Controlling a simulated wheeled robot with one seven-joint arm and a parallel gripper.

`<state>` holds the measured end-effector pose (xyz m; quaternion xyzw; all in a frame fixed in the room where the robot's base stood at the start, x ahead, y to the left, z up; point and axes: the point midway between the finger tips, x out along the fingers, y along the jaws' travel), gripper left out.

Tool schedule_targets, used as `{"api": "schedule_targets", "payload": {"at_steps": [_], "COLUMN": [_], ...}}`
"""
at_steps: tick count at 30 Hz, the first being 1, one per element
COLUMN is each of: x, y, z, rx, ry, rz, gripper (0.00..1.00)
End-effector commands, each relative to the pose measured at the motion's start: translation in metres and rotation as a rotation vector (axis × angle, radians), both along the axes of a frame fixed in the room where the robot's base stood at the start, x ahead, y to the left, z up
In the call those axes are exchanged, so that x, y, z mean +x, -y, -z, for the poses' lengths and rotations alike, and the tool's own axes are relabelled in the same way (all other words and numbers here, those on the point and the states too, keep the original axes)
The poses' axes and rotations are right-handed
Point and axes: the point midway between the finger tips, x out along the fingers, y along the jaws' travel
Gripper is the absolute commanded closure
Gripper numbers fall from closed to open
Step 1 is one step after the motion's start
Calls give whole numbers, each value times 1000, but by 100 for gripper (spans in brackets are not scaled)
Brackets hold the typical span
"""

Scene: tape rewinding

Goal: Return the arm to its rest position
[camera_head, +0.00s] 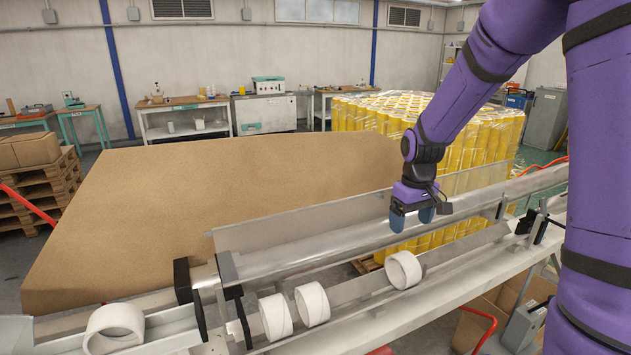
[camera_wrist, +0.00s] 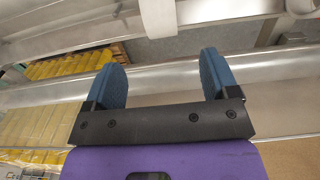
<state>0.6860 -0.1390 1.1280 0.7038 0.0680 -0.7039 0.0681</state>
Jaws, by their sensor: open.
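My gripper (camera_head: 412,219) hangs from the purple arm above the metal rail (camera_head: 360,245), its blue fingers pointing down. In the wrist view my gripper (camera_wrist: 160,72) has its two blue fingers wide apart, with nothing between them. A white tape roll (camera_head: 397,274) rests in the lower trough, below my gripper and apart from it. It appears to be the white roll (camera_wrist: 158,17) at the top of the wrist view. Two more white rolls (camera_head: 311,305) (camera_head: 274,318) stand close together farther left, and another roll (camera_head: 110,318) sits at the far left.
Wrapped yellow rolls (camera_head: 470,140) are stacked behind my arm. Black clamps (camera_head: 184,281) rise from the rail at the left. Workbenches (camera_head: 180,105) line the back wall. The space above the rail left of my gripper is clear.

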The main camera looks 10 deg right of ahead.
Motion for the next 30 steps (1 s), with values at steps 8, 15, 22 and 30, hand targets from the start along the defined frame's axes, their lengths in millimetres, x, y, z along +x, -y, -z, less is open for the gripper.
{"api": "schedule_targets", "payload": {"at_steps": [8, 15, 22, 30], "x": [-21, -67, -119, -184], "y": [-11, -30, -46, -60], "z": [-40, -100, -143, -175], "rx": [-13, -24, -21, 0], "ry": [54, 149, 241, 346], "rz": [18, 58, 97, 141], "gripper": [19, 19, 19, 19]}}
